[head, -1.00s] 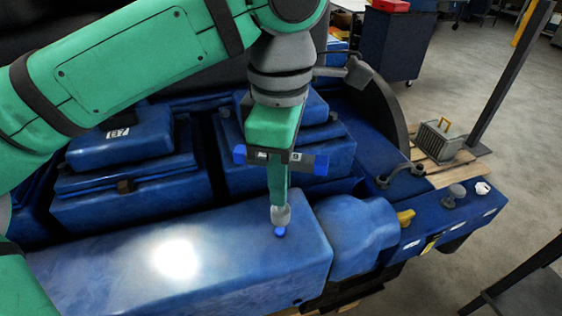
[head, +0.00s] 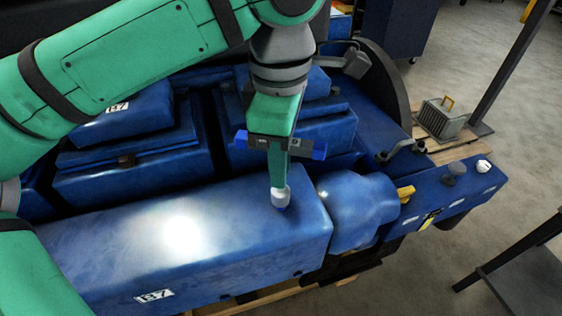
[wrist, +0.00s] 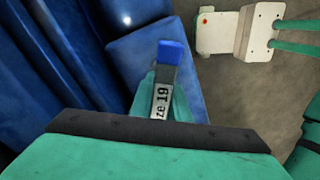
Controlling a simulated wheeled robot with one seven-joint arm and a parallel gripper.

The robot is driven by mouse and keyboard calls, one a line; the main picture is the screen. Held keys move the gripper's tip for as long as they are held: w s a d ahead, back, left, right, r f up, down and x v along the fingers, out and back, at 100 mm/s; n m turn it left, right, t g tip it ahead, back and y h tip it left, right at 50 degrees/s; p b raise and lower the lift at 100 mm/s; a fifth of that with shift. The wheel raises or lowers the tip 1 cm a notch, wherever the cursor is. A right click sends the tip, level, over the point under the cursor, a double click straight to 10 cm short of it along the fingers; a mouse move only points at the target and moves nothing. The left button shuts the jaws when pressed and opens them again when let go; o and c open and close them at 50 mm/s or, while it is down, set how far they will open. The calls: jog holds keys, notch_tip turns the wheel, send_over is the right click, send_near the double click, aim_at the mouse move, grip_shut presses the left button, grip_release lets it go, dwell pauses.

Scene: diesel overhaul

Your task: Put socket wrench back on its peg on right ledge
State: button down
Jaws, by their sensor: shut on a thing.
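My gripper (head: 278,170) is shut on the socket wrench (head: 306,149), whose dark bar with blue ends lies crosswise at the green fingers in the head view. A pale round piece with a blue tip (head: 280,197) shows below the fingers, over the long blue cover; I cannot tell whether it touches. In the wrist view the wrench (wrist: 166,62) shows a blue end and a white label ending in "ze 19". The right ledge (head: 430,200) is blue with white labels. A short grey post with a round top (head: 456,169) stands on it, apart from my gripper.
A yellow handle (head: 405,193) and a white knob-like piece (head: 484,168) are on the ledge. A grey crate (head: 440,118) stands on a pallet behind.

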jog(key=shift+f, duration=0.25)
jog(key=shift+f, duration=0.85)
jog(key=c, duration=1.6)
grip_release()
jog(key=shift+o, duration=0.6)
jog(key=o, duration=0.4)
jog(key=shift+o, duration=0.2)
jog(key=shift+r, duration=0.15)
jog(key=shift+r, duration=4.4)
